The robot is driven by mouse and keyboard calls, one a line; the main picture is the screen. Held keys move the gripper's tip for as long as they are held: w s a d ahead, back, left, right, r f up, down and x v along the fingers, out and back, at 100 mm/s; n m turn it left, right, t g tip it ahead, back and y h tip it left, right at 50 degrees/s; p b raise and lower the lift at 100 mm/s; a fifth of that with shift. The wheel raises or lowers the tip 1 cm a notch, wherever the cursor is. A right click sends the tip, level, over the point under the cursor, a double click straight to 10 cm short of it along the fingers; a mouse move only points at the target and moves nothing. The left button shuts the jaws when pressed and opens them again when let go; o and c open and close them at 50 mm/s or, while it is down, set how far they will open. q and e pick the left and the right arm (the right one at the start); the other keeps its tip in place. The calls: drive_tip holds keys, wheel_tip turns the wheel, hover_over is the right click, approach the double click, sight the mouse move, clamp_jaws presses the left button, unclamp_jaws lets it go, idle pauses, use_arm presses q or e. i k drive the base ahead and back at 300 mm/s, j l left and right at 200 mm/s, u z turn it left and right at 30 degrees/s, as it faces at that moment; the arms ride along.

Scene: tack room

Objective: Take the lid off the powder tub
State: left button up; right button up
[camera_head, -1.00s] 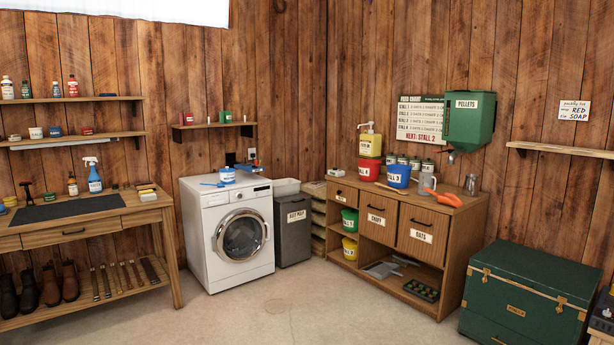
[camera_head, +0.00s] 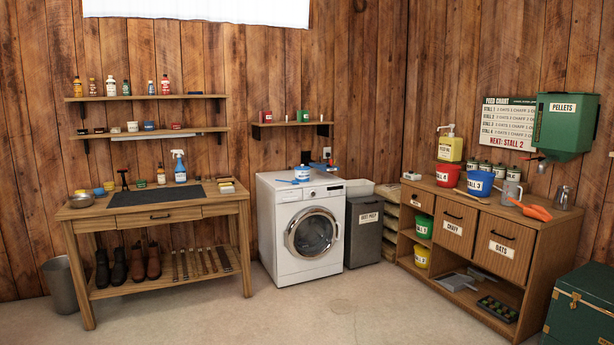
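A small white tub with a blue band (camera_head: 302,173), which looks like the powder tub, stands upright on top of the white washing machine (camera_head: 283,193). It is too small to make out its lid clearly. A flat blue thing (camera_head: 289,181), perhaps a scoop, lies just left of the tub. Other small dark and blue items sit behind and right of the tub. Neither of my grippers shows in the view.
A wooden workbench (camera_head: 160,215) stands left of the washer, with a spray bottle and tins. A grey bin (camera_head: 363,232) stands right of it, then a wooden feed cabinet (camera_head: 470,197). A green trunk (camera_head: 580,305) is at lower right. The floor in front (camera_head: 330,315) is clear.

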sight(302, 177)
drive_tip(key=i, duration=5.4)
drive_tip(key=l+u, duration=0.2)
